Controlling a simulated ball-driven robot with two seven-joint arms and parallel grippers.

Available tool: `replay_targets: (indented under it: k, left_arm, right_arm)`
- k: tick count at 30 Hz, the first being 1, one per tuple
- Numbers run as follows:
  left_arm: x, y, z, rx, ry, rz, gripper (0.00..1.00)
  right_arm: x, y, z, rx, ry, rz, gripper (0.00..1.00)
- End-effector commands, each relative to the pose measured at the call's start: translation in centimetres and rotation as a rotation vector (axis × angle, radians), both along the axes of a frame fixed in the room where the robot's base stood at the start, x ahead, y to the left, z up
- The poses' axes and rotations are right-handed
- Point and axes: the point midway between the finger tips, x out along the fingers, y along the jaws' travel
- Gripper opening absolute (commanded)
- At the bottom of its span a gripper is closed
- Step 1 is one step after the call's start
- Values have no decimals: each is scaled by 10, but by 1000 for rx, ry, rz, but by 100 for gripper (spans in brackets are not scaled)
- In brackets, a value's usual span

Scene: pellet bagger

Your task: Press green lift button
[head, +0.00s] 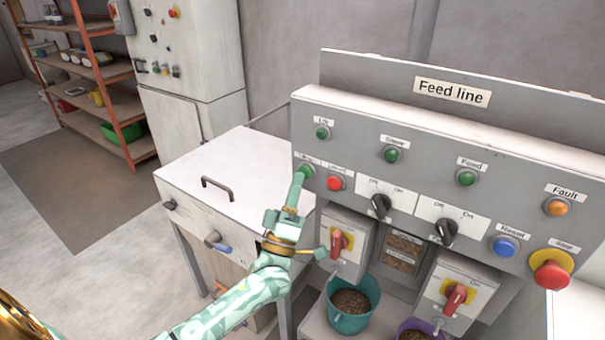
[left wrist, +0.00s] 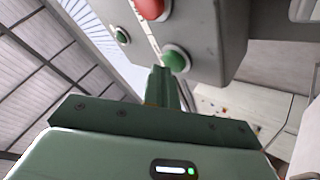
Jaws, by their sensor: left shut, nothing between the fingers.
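A grey control panel (head: 520,170) marked "Feed line" carries a green button (head: 307,170) at its lower left, with a red button (head: 335,183) to its right and a green lamp (head: 322,132) above. My left gripper (head: 299,178) is shut and empty, its fingertips at the green button and partly covering it. In the left wrist view the shut fingers (left wrist: 162,74) reach up to the edge of the green button (left wrist: 176,59); whether they press it I cannot tell. The red button (left wrist: 150,9) also shows there. My right gripper is out of view.
Black selector knobs (head: 380,206), a blue button (head: 505,246) and a red mushroom stop (head: 551,272) lie further right on the panel. A red-handled switch (head: 340,241) stands below, beside my wrist. A white-topped cabinet (head: 240,170) is to the left.

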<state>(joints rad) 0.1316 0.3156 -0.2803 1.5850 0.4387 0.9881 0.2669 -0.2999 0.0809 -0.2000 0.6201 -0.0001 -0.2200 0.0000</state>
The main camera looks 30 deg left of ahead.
Motion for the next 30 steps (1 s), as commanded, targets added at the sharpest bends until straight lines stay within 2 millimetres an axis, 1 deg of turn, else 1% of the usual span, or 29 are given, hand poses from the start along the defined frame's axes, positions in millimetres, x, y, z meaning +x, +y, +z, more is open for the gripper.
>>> replay_targets:
  k: [19, 30]
  left_arm:
    - [6, -1, 0, 0, 0, 0, 0]
    - [-9, 1, 1, 0, 0, 0, 0]
  right_arm:
    - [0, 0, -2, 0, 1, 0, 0]
    - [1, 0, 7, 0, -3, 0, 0]
